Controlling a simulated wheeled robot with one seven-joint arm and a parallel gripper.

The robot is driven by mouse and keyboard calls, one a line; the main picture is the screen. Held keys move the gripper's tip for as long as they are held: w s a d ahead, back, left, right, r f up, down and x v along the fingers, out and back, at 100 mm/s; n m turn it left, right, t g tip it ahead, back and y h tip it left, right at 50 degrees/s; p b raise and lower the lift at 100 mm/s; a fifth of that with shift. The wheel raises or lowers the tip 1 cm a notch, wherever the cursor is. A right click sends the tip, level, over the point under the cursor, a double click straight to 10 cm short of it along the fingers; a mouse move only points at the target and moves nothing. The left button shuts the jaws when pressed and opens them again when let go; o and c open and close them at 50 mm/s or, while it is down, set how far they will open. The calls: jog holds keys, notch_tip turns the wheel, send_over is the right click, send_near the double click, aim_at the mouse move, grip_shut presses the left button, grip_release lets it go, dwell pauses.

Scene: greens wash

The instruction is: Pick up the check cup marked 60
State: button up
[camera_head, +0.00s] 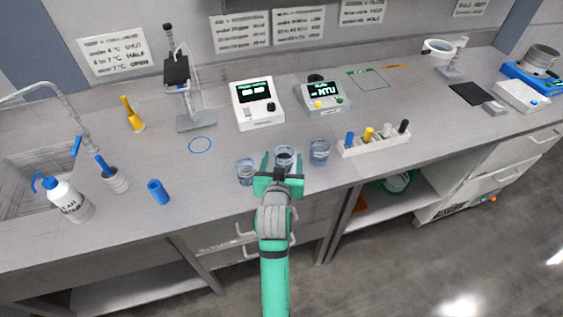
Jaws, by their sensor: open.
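Three clear cups with bluish contents stand in a row near the front edge of the bench: a left cup (245,172), a middle cup (284,155) and a right cup (319,151). Any numbers on them are too small to read, so I cannot tell which is marked 60. My green gripper (283,162) is open at the middle cup, with one finger showing on each side of it. The gripper's body hides the lower part of that cup. I cannot tell whether the fingers touch it.
Behind the cups stand a white display box (257,105) and a grey display unit (323,98). A white rack (375,144) with coloured-top items is close on the right. A blue cylinder (158,192) and a wash bottle (67,197) stand at left. A blue ring (200,145) marks clear bench.

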aim_at(285, 151)
jog(key=shift+w+d, duration=0.25)
jog(key=shift+d, duration=0.05)
jog(key=shift+x, duration=2.6)
jog(key=shift+w+r, duration=0.1)
jog(key=shift+r, duration=0.05)
jog(key=c, duration=0.4)
jog(key=shift+a, duration=0.3)
jog(key=c, duration=0.8)
jog(key=shift+d+r, duration=0.1)
jog(key=shift+d, duration=0.2)
